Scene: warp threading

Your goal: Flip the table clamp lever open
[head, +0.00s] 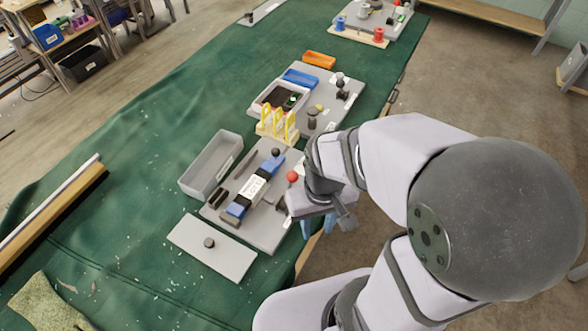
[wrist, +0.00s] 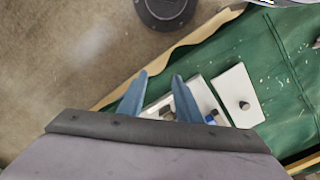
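The clamp lever's red ball knob (head: 292,177) stands at the right edge of a grey base plate (head: 265,238) in the head view, just left of my wrist. A dark clamp part (head: 281,203) sits below it; the lever's arm is mostly hidden. My gripper (head: 317,231) points down past the plate's right edge, near the table edge. In the wrist view my gripper (wrist: 160,76) shows two blue fingers, apart and with nothing held between them. Part of the pale plate (wrist: 200,92) shows behind the fingers, and the knob is not visible there.
A labelled blue bar (head: 256,187) lies on the base plate. Green cloth (head: 130,180) to the left is mostly clear.

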